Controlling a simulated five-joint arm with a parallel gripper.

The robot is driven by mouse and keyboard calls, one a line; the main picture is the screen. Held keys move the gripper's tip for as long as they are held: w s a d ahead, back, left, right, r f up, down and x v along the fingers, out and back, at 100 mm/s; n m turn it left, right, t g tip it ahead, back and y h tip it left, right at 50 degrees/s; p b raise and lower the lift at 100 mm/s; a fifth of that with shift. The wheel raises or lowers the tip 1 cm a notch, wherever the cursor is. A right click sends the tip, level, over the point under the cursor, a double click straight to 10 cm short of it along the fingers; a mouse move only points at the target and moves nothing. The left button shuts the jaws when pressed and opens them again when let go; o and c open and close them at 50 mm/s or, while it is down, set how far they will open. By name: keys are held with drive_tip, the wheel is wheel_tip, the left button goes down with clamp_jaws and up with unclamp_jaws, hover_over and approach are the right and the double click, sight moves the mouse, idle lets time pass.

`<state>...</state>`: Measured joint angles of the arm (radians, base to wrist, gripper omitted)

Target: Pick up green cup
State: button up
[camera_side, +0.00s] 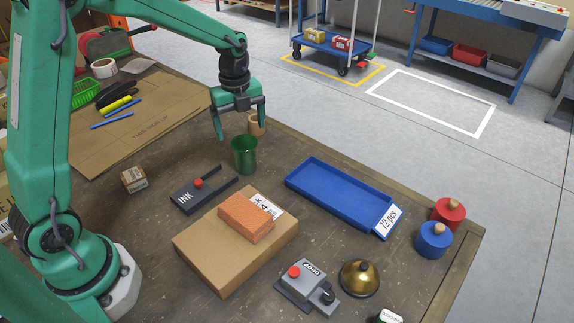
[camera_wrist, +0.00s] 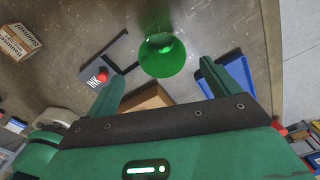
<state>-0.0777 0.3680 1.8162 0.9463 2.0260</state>
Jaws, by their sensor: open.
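The green cup (camera_side: 244,155) stands upright on the brown worktable (camera_side: 330,145), near its far edge. My gripper (camera_side: 240,130) is open and empty. Its fingers point down, with the fingertips just above the cup's rim and spread to either side of it. In the wrist view the green cup (camera_wrist: 162,58) lies between and a little beyond the two fingertips. No contact between fingers and cup shows.
The black INK pad (camera_side: 188,199) lies in front-left. A cardboard box (camera_side: 205,250) with an orange brick (camera_side: 245,218) is in front; a blue tray (camera_side: 335,187) is right.

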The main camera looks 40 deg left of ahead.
sight(245, 149)
drive_tip(key=shift+w+f+m, duration=0.2)
drive_tip(key=shift+f+m, duration=0.1)
drive_tip(key=shift+f, duration=0.1)
drive_tip(key=shift+f, duration=0.1)
drive_tip(key=shift+f, duration=1.2)
drive_tip(key=shift+f, duration=0.1)
drive_tip(key=shift+f, duration=2.5)
drive_tip(key=shift+c, duration=0.5)
drive_tip(key=c, duration=0.9)
